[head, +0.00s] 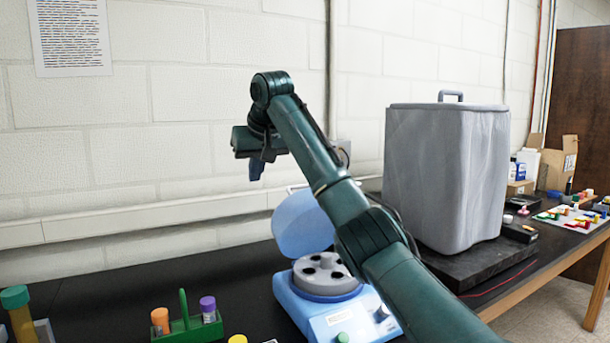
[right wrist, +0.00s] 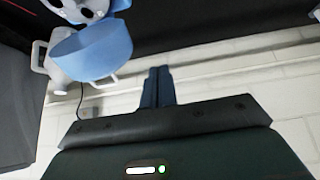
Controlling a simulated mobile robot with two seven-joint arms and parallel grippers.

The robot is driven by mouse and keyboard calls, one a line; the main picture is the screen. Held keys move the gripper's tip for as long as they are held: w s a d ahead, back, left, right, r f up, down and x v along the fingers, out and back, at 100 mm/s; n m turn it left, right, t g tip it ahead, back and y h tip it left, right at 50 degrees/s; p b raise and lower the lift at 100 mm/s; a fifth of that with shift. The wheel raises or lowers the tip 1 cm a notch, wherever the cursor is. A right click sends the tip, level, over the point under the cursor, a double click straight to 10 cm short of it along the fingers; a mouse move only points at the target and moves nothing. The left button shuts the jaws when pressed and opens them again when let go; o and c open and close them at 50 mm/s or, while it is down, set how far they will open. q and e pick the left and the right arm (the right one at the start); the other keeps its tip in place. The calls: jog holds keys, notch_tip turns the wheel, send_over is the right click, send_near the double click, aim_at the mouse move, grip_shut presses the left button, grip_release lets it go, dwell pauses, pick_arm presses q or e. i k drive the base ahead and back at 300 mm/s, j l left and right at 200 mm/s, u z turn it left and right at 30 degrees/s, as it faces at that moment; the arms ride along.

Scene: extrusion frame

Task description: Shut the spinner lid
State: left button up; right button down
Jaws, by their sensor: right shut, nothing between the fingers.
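The spinner (head: 316,312) is a pale blue and white machine on the black bench in the head view. Its grey rotor with dark holes (head: 325,272) is exposed. The round blue lid (head: 301,226) stands raised and tilted up behind the rotor, partly hidden by my right arm. In the right wrist view the lid (right wrist: 92,50) shows at the upper left, apart from my fingers. My right gripper (head: 257,172) is shut and empty, in the air above and left of the lid. Its fingertips show together in the wrist view (right wrist: 158,74). My left gripper is out of view.
A green rack (head: 190,330) with orange- and purple-capped tubes stands left of the spinner. A large grey covered box (head: 440,175) stands to the right on a black slab. A pale wall lies behind the bench. The bench between rack and wall is clear.

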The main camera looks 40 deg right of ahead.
aim_at(300, 227)
jog(key=i+l, duration=0.15)
jog(key=l, duration=0.25)
jog(key=i+l, duration=0.15)
jog(key=l, duration=0.25)
jog(key=i+l, duration=0.15)
jog(key=l, duration=0.2)
